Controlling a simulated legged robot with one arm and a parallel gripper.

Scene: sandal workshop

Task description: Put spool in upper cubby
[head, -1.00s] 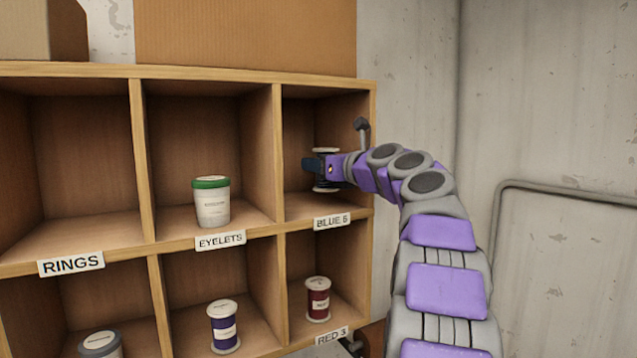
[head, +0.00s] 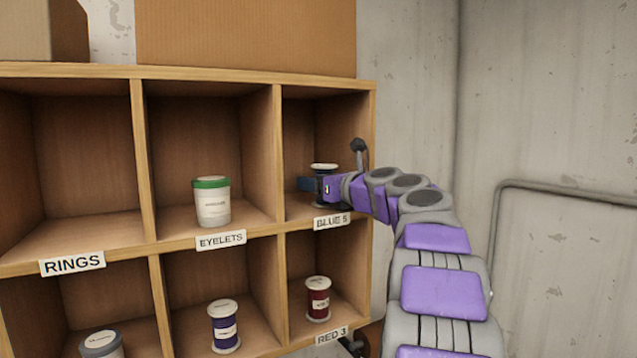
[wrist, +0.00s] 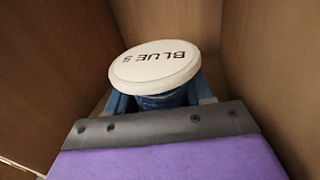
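A blue thread spool with a white top (head: 324,167) stands upright in the upper right cubby (head: 340,110) labelled BLUE 5. In the wrist view the spool's white lid (wrist: 155,66) reads BLUE 5, with dark blue thread under it. My gripper (head: 308,184) reaches into this cubby from the right, and its blue fingers lie on both sides of the spool, below the lid. The fingers look closed around the spool. The spool's bottom is hidden by my gripper, so I cannot tell whether it touches the cubby floor.
A green-lidded tub (head: 211,202) stands in the EYELETS cubby, left of a wooden divider. Below are a red spool (head: 318,299), a purple-blue spool (head: 224,327) and a grey-lidded container (head: 101,344). The RINGS cubby (head: 75,170) is empty. Cardboard boxes (head: 245,38) sit on top.

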